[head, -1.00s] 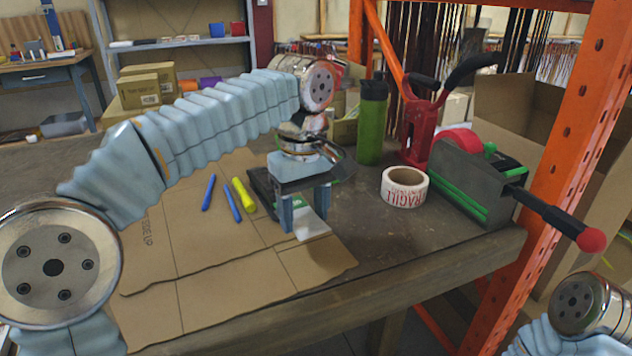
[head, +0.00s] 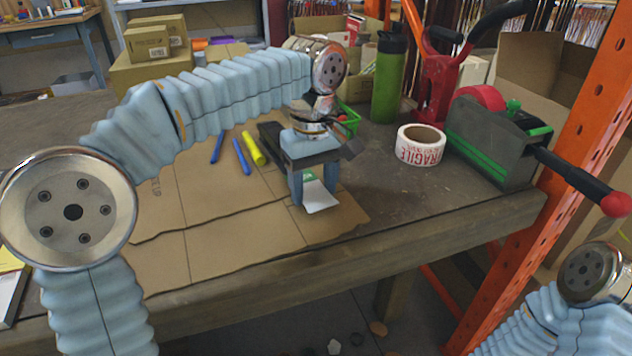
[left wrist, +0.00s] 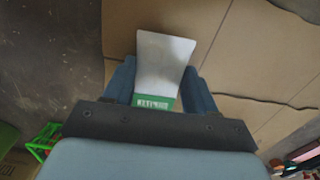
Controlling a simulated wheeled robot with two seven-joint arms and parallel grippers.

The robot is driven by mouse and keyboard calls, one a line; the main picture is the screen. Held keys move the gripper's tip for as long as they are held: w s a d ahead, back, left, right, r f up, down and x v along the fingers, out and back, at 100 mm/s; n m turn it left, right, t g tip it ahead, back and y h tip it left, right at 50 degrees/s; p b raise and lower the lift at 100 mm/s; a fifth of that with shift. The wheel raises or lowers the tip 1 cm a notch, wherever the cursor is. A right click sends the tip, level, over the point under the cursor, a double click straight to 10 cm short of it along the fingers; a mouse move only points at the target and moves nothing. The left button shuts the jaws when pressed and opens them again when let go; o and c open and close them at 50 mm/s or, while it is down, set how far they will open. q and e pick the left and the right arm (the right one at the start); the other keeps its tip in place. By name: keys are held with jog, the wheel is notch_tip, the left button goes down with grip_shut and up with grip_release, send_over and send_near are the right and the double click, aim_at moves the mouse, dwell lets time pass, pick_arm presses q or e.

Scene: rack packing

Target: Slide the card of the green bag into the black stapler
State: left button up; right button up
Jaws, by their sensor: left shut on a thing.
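My left gripper (head: 315,190) points down over the cardboard and is shut on the green bag (head: 321,198), a small pale bag with a green card (head: 309,176) at its top. In the left wrist view the pale bag (left wrist: 165,62) hangs between the fingers, with the green card (left wrist: 153,102) and its white label close to the palm. A dark object (head: 270,133) just behind the gripper is partly hidden by it; it may be the black stapler, but I cannot tell. My right gripper is out of view.
Two blue pens (head: 241,157) and a yellow marker (head: 253,148) lie on the cardboard (head: 220,262). To the right stand a tape roll (head: 421,146), a green bottle (head: 389,80), a red press (head: 437,85) and a grey-green machine (head: 492,145) with a lever. A green basket (head: 348,121) is behind.

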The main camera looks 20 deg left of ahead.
pick_arm(q)
jog(key=shift+w+a+r+p, duration=0.25)
jog(key=shift+w+a+p, duration=0.15)
jog(key=shift+w+a, duration=0.15)
jog(key=shift+w+a+f+p, duration=0.15)
jog(key=shift+w+a+p, duration=0.25)
jog(key=shift+w+a, duration=0.45)
jog(key=o, duration=1.1)
jog(key=shift+o, duration=0.2)
